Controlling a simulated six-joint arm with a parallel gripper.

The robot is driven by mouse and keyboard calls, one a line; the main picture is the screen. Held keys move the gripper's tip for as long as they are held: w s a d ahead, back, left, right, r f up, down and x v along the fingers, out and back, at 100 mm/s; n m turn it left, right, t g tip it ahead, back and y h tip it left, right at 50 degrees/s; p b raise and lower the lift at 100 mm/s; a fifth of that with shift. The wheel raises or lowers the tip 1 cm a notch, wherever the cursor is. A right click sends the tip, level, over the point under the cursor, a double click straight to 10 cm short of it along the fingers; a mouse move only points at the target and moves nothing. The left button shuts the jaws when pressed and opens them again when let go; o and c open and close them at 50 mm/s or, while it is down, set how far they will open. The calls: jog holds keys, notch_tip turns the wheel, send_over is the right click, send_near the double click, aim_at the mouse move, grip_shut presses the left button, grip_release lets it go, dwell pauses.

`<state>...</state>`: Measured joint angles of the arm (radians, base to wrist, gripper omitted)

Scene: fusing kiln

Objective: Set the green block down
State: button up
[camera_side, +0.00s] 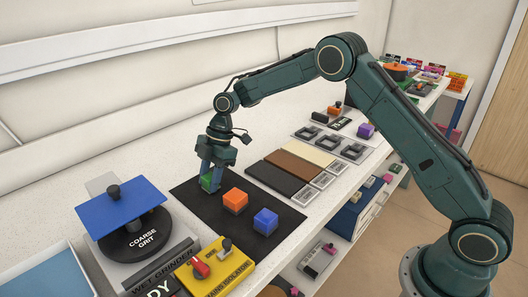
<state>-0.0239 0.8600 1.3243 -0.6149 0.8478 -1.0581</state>
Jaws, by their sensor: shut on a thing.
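My gripper (210,178) points down at the left back part of a black mat (236,249) and is shut on the green block (207,184). The block is partly hidden by the fingers. It is at or just above the mat; I cannot tell whether it touches. An orange block (235,200) sits on the mat just right of the green one. A blue block (265,222) sits further right and nearer the front.
A wet grinder (150,255) with a blue plate (118,215) stands left of the mat, and a yellow isolator box (228,262) in front. Black, brown and cream strips (291,177) lie to the right. Bare bench lies behind the mat.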

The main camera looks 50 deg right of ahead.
jog(key=shift+f, duration=0.1)
jog(key=o, duration=0.9)
jog(key=v, duration=1.2)
